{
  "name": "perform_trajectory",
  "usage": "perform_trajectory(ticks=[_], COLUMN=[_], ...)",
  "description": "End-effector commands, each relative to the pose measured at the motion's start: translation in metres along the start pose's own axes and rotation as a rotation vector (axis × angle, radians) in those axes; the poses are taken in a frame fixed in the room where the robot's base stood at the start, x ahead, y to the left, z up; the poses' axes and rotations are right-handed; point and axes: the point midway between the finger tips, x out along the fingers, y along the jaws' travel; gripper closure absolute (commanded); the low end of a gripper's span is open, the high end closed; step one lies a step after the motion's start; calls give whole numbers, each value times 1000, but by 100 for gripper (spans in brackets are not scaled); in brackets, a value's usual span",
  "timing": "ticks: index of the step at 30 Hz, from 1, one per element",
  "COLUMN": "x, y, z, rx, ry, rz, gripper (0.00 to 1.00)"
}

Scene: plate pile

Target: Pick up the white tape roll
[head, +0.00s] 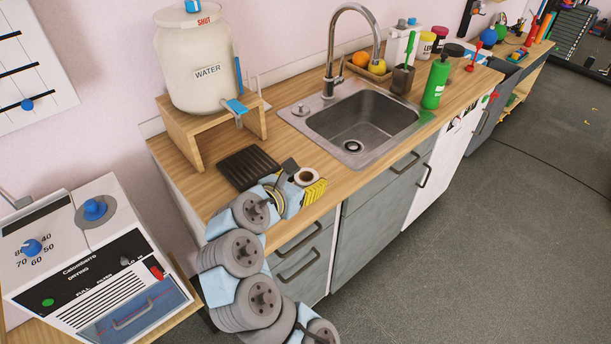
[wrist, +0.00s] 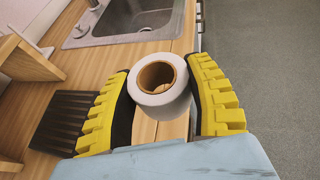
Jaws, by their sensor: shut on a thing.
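The white tape roll (wrist: 171,103) with a brown cardboard core sits between the two yellow ribbed fingers of my gripper (wrist: 163,105) in the wrist view. The fingers are closed on its left and right sides. In the head view the tape roll (head: 306,177) shows near the counter's front edge, partly hidden by my gripper (head: 298,190). I cannot tell whether the roll touches the counter or is just above it.
A black ribbed tray (head: 248,167) lies left of the roll. A wooden stand (head: 184,135) with a water container (head: 196,65) is behind it. A sink (head: 362,120) with a faucet (head: 332,55) is to the right. The wooden counter (head: 215,190) ends at its front edge beside the roll.

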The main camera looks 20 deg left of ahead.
Motion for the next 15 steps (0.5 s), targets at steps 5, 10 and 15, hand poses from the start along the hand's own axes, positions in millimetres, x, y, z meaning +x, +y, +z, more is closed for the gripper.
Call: perform_trajectory(ticks=[5,10,15], x=[-20,-33,-39], y=[-13,-20,-26], z=[5,11,12], rx=[-3,-1,1], ry=[-1,-7,-7], rz=[0,1,0], gripper=[82,82,82])
